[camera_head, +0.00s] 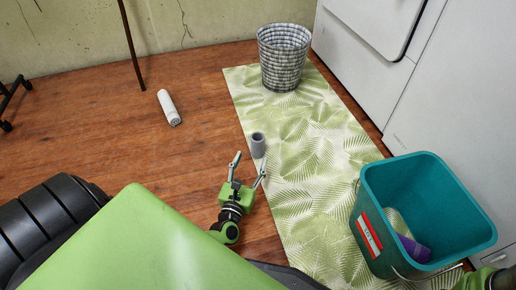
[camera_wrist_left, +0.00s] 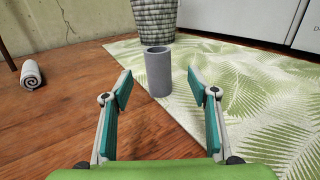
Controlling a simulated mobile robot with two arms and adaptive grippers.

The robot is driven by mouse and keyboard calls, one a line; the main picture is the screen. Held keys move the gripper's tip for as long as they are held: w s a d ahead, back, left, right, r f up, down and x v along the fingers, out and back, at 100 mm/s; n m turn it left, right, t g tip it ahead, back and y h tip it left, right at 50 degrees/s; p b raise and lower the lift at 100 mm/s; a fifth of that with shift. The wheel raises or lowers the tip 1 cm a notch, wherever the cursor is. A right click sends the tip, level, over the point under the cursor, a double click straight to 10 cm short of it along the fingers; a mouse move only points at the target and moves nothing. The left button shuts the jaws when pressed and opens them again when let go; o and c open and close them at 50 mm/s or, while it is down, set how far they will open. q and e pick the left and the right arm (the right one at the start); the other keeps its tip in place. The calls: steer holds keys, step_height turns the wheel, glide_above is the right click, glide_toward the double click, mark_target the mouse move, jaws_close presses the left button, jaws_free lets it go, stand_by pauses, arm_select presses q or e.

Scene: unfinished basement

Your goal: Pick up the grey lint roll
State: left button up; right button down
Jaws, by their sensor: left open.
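The grey lint roll (camera_head: 258,145) is a small hollow cylinder standing upright at the left edge of the green leaf-patterned mat (camera_head: 300,200). In the left wrist view the roll (camera_wrist_left: 158,73) stands ahead, between and beyond the fingertips. My left gripper (camera_head: 248,168) is open and empty, just short of the roll in the head view. In the left wrist view its two teal-padded fingers (camera_wrist_left: 160,92) are spread wide and appear apart from the roll. Of my right arm only a green part shows at the lower right corner; its fingers are not visible.
A woven basket (camera_head: 283,70) stands on the mat's far end. A teal bucket (camera_head: 373,228) with cloths inside stands at the right. A white rolled towel (camera_head: 169,107) lies on the wooden floor at left. White cabinets line the right side. Floor left of the roll is clear.

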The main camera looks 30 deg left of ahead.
mark_target(255, 145)
arm_select(q)
steer(key=b+x, duration=0.1)
steer(key=x, duration=0.4)
steer(key=shift+f+b, duration=0.1)
steer(key=shift+b, duration=0.2)
steer(key=b+x, duration=0.3)
steer(key=x, duration=0.2)
steer(key=shift+s+a+f, duration=0.1)
steer(key=shift+a+f, duration=0.05)
steer(key=shift+f, duration=0.05)
steer(key=shift+w+a+r, duration=0.1)
steer(key=shift+w, duration=0.15)
steer(key=c, duration=1.2)
